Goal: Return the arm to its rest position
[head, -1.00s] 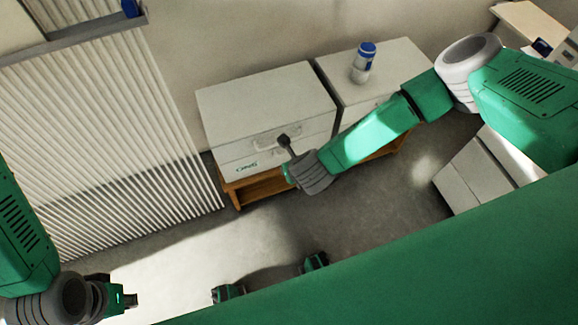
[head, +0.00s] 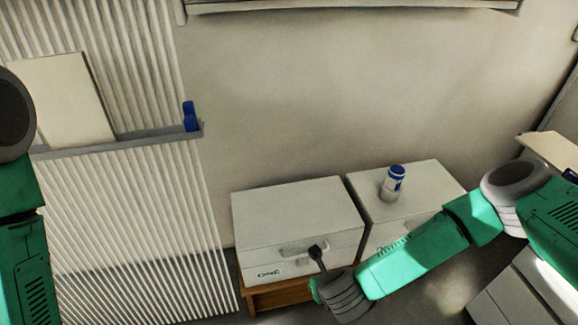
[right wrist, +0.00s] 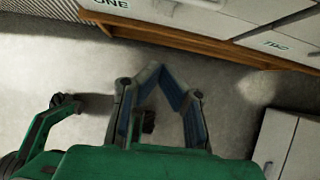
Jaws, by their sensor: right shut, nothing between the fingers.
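My right arm (head: 410,262) comes in from the right in the head view. Its grey wrist (head: 345,300) is in front of the left cabinet, low in the picture. A dark part at the arm's end overlaps the cabinet front near its handle in this view; whether it touches cannot be told. In the right wrist view my right gripper (right wrist: 162,70) has its two fingers drawn together at the tips, with nothing between them, above the grey floor. My left arm (head: 25,240) shows at the left edge of the head view; its gripper is out of the picture.
A white cabinet (head: 290,212) and a second cabinet (head: 425,185) stand on a wooden base (head: 280,295) against the wall. A blue-capped bottle (head: 393,184) stands on the second. A ribbed panel (head: 140,230) with a ledge is at left. White furniture (head: 515,295) is at lower right.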

